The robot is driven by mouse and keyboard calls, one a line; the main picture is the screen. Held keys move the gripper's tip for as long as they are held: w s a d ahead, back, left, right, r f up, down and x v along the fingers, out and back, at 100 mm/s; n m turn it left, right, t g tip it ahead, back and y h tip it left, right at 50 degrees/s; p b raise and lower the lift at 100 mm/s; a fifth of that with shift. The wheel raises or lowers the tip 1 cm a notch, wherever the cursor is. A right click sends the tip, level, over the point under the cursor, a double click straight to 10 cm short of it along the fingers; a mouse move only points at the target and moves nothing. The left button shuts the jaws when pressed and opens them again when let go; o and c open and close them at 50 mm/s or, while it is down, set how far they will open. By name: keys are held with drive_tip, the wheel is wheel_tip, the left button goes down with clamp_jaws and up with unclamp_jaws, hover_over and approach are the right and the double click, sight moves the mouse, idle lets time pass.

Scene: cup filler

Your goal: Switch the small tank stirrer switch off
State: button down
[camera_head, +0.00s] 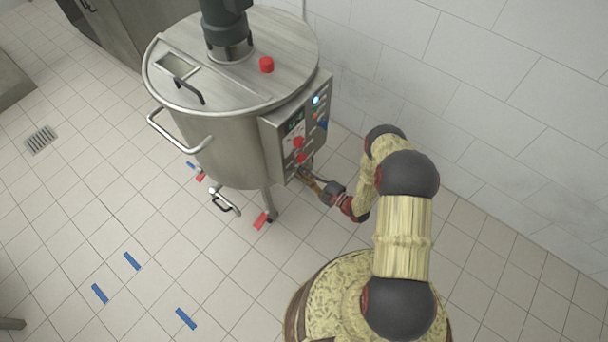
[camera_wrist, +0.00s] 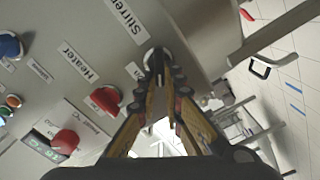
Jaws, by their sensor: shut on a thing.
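The small tank (camera_head: 232,140) is a steel vessel with a grey control panel (camera_head: 270,142) on its right side. In the wrist view the panel carries a "Stirrer" label (camera_wrist: 125,14). The stirrer switch (camera_wrist: 150,54) sits below that label; only part of its pale round base shows and its handle is hidden between my fingers. My gripper (camera_wrist: 160,72) is shut on this switch. In the head view my gripper (camera_head: 312,182) reaches the lower part of the panel, and the switch is too hidden there to read its position.
A "Heater" label (camera_wrist: 75,61) and a red heater switch (camera_wrist: 105,99) lie close left of my fingers. Another red knob (camera_wrist: 65,141) and a blue knob (camera_wrist: 9,46) are farther left. A tiled wall (camera_head: 440,100) stands behind. The floor at front left is mostly clear.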

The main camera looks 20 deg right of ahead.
drive_tip(key=n+b, duration=0.1)
drive_tip(key=n, duration=0.2)
drive_tip(key=f+n, duration=0.1)
drive_tip(key=n, duration=0.2)
drive_tip(key=shift+s+a+b, duration=0.1)
drive_tip(key=shift+a+b, duration=0.05)
drive_tip(key=shift+b, duration=0.25)
drive_tip(key=shift+f+n, duration=0.1)
drive_tip(key=shift+n, duration=0.3)
drive_tip(key=c, duration=2)
unclamp_jaws()
drive_tip(key=shift+o, duration=0.4)
drive_tip(key=v, duration=1.2)
